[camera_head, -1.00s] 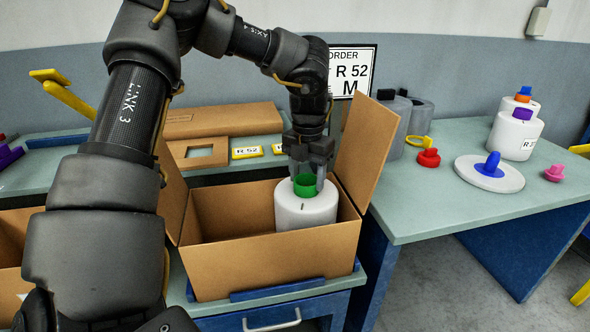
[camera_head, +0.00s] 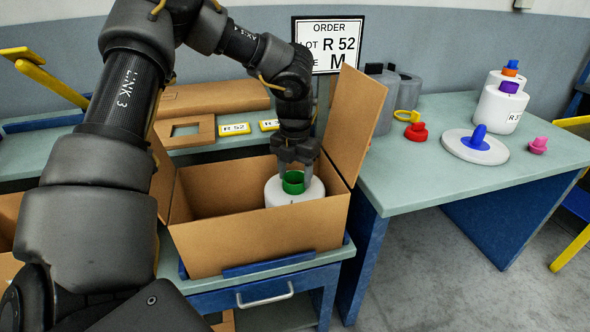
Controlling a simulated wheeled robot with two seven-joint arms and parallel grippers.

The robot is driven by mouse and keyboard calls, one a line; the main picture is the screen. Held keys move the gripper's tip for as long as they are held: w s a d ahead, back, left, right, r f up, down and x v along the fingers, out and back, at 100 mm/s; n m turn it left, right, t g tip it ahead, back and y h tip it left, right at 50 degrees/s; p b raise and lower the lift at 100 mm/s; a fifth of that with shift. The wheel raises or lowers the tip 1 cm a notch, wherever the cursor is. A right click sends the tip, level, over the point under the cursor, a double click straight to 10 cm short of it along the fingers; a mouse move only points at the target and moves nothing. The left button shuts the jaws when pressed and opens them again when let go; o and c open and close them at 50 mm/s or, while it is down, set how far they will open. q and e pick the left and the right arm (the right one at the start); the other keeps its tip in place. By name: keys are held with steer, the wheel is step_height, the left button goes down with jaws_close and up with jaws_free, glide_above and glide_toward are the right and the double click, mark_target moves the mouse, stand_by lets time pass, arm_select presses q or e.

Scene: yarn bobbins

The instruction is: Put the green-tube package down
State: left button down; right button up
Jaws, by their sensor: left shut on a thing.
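The green-tube package is a white bobbin (camera_head: 308,193) with a green tube (camera_head: 293,183) standing up from its top. It is upright inside the right part of an open cardboard box (camera_head: 260,238). The box's front wall hides its lower part, so I cannot tell whether it touches the floor of the box. My left gripper (camera_head: 295,175) points down from above and is shut on the green tube. My right gripper is not in view.
The box's raised right flap (camera_head: 357,122) stands close beside my left gripper. An order sign (camera_head: 328,44) is behind. The right table holds grey bobbins (camera_head: 384,98), a white disc with a blue knob (camera_head: 475,148) and a white bobbin with a purple tube (camera_head: 500,108).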

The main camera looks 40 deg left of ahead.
arm_select(q)
steer(key=c, duration=0.5)
jaws_free()
steer(key=shift+r, duration=0.15)
step_height(320, 180, up, 12)
steer(key=p, duration=0.1)
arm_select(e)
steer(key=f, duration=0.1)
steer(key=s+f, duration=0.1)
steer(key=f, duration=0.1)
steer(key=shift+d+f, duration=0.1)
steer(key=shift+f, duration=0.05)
